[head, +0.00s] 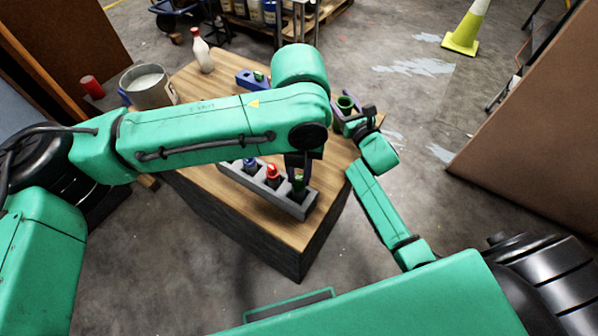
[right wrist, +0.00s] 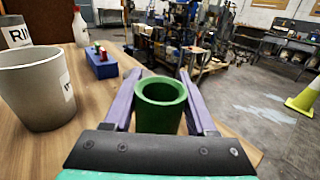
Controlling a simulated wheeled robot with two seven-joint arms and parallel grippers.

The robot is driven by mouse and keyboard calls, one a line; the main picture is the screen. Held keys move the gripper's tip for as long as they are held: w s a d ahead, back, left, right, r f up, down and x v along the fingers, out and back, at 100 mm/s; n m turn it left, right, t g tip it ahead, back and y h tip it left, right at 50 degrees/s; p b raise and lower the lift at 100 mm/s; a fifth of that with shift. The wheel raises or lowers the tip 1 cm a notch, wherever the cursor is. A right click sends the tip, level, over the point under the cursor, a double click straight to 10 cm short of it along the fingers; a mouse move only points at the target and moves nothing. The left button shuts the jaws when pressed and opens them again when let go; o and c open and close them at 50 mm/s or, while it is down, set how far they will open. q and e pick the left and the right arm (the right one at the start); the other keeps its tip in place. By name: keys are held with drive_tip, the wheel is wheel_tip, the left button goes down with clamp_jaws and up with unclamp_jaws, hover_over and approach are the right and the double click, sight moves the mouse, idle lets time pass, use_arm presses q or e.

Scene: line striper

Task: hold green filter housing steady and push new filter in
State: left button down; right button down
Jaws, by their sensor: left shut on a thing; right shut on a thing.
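The green filter housing (head: 345,103) is an open-topped green cup at the table's right edge. It also shows in the right wrist view (right wrist: 160,92), upright between the purple fingers. My right gripper (head: 350,117) is shut on it. A grey rack (head: 236,174) at the table's front holds a blue filter (head: 250,164), a red filter (head: 272,172) and a green filter (head: 298,183). My left gripper (head: 298,172) points down and is shut on the green filter, which is at the rack's right end. The green filter's lower part is hidden.
A blue block (head: 250,79) with a small green piece stands on the wooden table (head: 215,71) behind my left arm. A grey-white bucket (head: 148,86) and a white bottle (head: 202,52) stand at the left. A yellow cone (head: 466,32) stands on the floor.

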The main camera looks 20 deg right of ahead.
use_arm(q)
drive_tip(key=shift+r, duration=3.4)
use_arm(e)
drive_tip(key=shift+c, duration=0.6)
unclamp_jaws()
